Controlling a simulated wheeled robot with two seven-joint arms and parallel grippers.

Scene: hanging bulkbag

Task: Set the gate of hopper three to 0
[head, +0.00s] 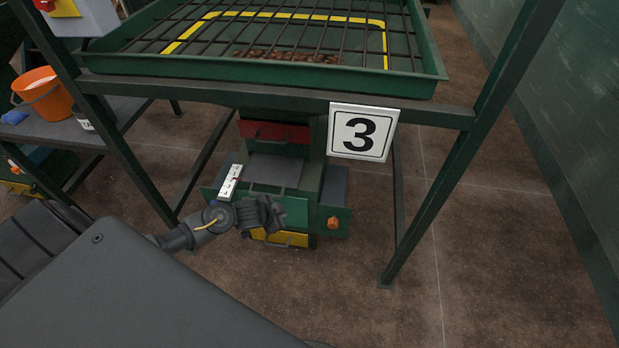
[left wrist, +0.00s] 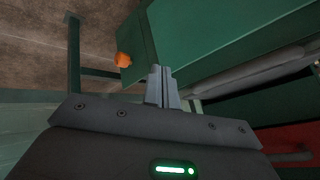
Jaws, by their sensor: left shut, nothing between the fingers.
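Hopper three is the green bin with a black grate (head: 410,82) on a dark green frame, marked by a white sign with a black 3 (head: 362,132). Below it hangs an outlet box with a red panel (head: 274,132), a green front plate (head: 285,209), a white scale strip (head: 229,182) and a yellow part (head: 280,238) at the bottom. The scale's marks are too small to read. My left gripper (head: 270,214) is in front of the green plate and hides part of it. In the left wrist view its fingers (left wrist: 162,76) are shut and empty, near green panels.
An orange knob (head: 333,222) sits on the outlet's right side; it also shows in the left wrist view (left wrist: 123,60). Slanted frame legs (head: 432,205) stand either side. An orange bucket (head: 42,95) is on a bench at left. The floor at right is clear.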

